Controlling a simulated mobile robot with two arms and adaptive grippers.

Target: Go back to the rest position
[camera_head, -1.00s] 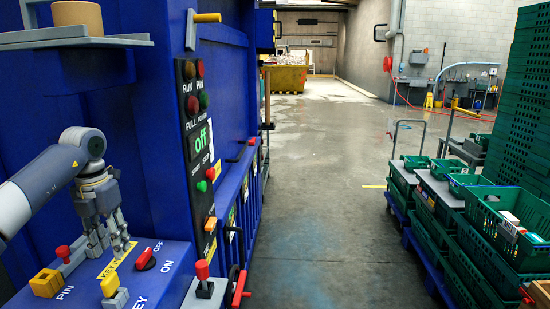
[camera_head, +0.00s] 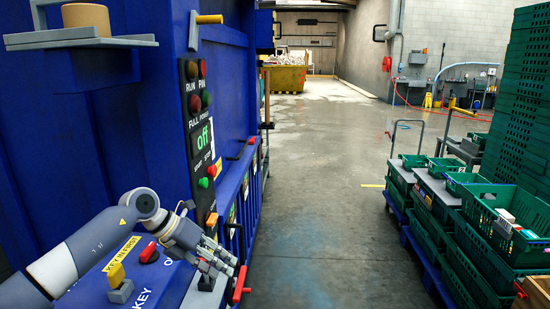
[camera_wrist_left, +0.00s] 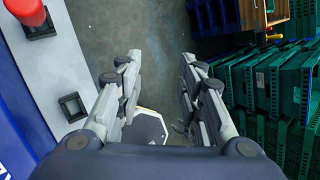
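My left gripper (camera_head: 228,266) is at the right edge of the blue control panel (camera_head: 180,285), by the aisle. In the left wrist view my left gripper (camera_wrist_left: 160,65) has its fingers apart, with nothing between them but the grey floor behind. The panel carries a red OFF/ON switch (camera_head: 149,252) and a yellow key piece (camera_head: 117,273) beside the yellow KEY IN FIRST label (camera_head: 121,254). My left arm hides the panel's left part. A red knob (camera_wrist_left: 25,10) shows at the top left of the left wrist view. My right gripper is not in view.
The blue machine (camera_head: 130,130) fills the left, with a round tan block (camera_head: 86,18) on its shelf. A red handle (camera_head: 240,285) sticks out close to my left gripper. Green crates (camera_head: 500,220) line the right. The aisle floor (camera_head: 320,200) between is clear.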

